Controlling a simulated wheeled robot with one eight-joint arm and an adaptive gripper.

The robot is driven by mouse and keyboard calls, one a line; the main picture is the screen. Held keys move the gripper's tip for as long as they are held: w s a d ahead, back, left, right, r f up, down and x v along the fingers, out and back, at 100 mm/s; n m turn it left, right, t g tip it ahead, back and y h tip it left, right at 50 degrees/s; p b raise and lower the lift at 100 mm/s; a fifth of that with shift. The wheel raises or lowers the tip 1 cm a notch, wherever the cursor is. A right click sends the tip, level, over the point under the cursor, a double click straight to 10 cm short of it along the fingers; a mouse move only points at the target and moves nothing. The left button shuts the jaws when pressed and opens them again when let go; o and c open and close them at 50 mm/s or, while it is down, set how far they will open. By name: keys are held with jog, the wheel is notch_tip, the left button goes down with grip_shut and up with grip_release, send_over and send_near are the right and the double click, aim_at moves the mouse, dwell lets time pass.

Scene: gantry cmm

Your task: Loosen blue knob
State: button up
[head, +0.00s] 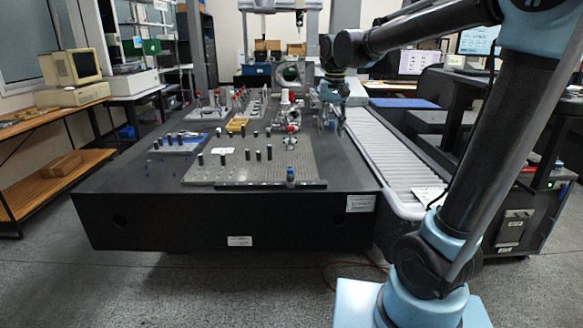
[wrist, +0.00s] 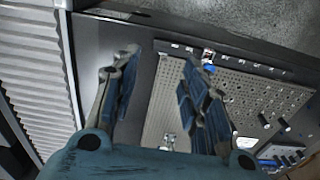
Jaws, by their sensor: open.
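The blue knob (head: 290,176) stands at the front edge of the perforated fixture plate (head: 240,172), by the dark rail there. In the wrist view the blue knob (wrist: 209,68) shows near the plate's edge, just right of the right fingertip, with a pale top part. My gripper (head: 331,124) hangs above the right side of the granite table, behind and right of the knob and apart from it. In the wrist view my gripper (wrist: 162,58) has its two fingers spread wide with nothing between them.
Several black posts (head: 248,155) stand on the plate. A tray of blue-grey parts (head: 177,144) lies to its left, and clamps and fixtures stand behind. A ribbed bellows cover (head: 385,155) runs along the table's right side. The granite table's front left (head: 130,195) is bare.

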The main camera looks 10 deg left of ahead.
send_over(291, 169)
jog(key=shift+n, duration=0.4)
notch_tip(291, 169, down, 17)
jog(key=shift+r, duration=0.2)
jog(key=shift+c, duration=0.5)
grip_shut()
